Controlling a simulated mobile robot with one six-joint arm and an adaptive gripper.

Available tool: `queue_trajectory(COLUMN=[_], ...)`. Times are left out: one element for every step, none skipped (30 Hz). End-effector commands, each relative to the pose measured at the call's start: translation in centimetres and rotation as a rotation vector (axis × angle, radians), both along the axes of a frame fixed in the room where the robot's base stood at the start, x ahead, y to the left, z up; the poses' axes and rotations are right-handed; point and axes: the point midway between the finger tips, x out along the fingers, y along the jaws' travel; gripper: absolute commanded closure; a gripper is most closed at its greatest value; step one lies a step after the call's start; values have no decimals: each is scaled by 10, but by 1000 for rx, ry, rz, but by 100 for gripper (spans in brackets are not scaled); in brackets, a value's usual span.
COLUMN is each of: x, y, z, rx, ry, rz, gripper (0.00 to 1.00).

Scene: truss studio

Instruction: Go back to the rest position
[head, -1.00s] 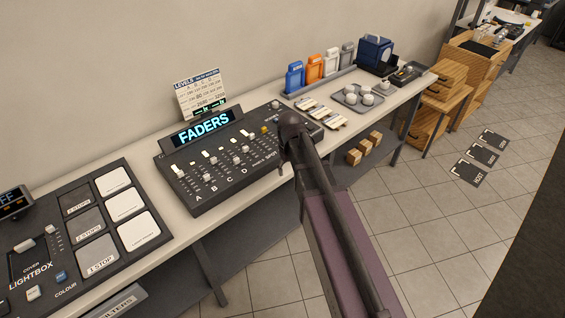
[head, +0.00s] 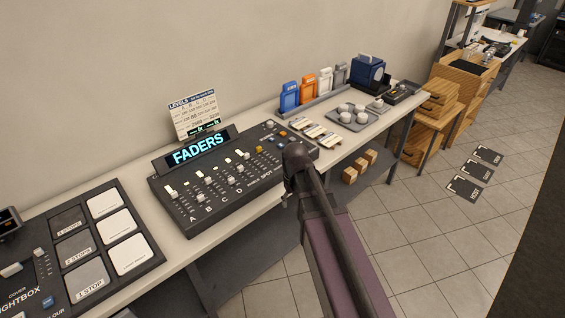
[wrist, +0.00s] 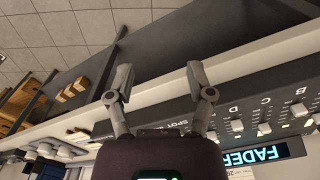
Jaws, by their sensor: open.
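My gripper (wrist: 160,88) shows in the wrist view with its two fingers apart and nothing between them. It hangs in front of the bench edge, beside the fader console (head: 215,178). In the head view my arm reaches up from the bottom and its end hides the console's right front corner; the fingers are mostly hidden there. The console's lit display reads FADERS, and it also shows upside down in the wrist view (wrist: 240,125).
A long bench (head: 170,250) runs along the wall. Wooden boxes (head: 360,166) sit below. The tiled floor at right has dark mats (head: 475,172).

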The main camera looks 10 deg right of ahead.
Motion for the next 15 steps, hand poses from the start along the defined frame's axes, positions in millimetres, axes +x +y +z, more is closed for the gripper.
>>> queue_trajectory(x=[-9,-14,-23,-29,-37,-47,-54,-61,-70,-75,-80,-85,-87,-89,-90], y=[-3,-6,-9,-11,-14,-18,-21,-25,-29,-31,-33,-35,-36,-37,-38], z=[0,0,0,0,0,0,0,0,0,0,0,0,0,0,0], rx=[0,0,0,0,0,0,0,0,0,0,0,0,0,0,0], ry=[0,0,0,0,0,0,0,0,0,0,0,0,0,0,0], rz=[-11,-20,-34,-44,-56,-75,-89,-102,-119,-130,-140,-151,-157,-163,-167], gripper=[31,31,31,31,31,31,31,31,31,31,31,31,31,31,31])
